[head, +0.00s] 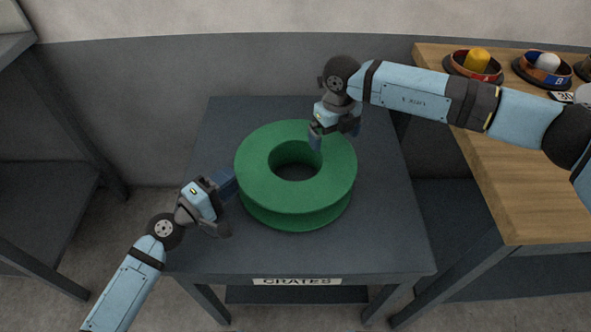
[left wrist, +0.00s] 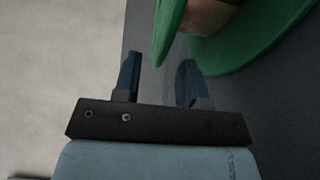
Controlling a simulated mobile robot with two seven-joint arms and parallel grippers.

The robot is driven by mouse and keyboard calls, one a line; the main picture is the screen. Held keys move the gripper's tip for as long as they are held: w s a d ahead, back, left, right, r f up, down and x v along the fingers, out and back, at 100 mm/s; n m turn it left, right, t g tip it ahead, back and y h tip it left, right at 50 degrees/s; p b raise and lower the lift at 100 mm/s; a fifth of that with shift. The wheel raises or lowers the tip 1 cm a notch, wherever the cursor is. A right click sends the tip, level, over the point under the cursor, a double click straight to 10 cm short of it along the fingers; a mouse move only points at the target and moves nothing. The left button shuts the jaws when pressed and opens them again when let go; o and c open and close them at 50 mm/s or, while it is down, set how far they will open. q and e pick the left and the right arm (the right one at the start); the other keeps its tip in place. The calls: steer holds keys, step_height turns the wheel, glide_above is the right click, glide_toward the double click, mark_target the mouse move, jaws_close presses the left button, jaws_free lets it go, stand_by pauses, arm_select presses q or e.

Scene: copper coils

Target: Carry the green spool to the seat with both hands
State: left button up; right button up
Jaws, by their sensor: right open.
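The green spool (head: 262,183) lies flat on a dark grey table (head: 385,235), its centre hole facing up. In the left wrist view its green flanges (left wrist: 255,45) show, with a brownish core between them. My left gripper (head: 230,200) is open at the spool's left side; in the left wrist view its two fingers (left wrist: 158,78) stand apart, with the upper flange's edge just beyond them. Whether they touch it I cannot tell. My right gripper (head: 334,137) is open at the spool's upper right rim, one finger over the ring near the hole. I cannot identify a seat.
A wooden-topped bench (head: 520,190) stands at the right, with a bowl holding a yellow piece (head: 478,62) and other small items. A dark shelf unit (head: 45,205) stands at the left. The table is otherwise clear.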

mark_target(245, 168)
arm_select(q)
steer(key=shift+x, duration=2.8)
arm_select(e)
steer(key=shift+f, duration=2.75)
arm_select(q)
steer(key=c, duration=0.7)
arm_select(e)
steer(key=c, duration=0.7)
arm_select(q)
jaws_close()
arm_select(e)
steer(key=c, duration=0.9)
arm_select(q)
steer(key=shift+r, duration=0.1)
arm_select(e)
steer(key=shift+c, duration=0.2)
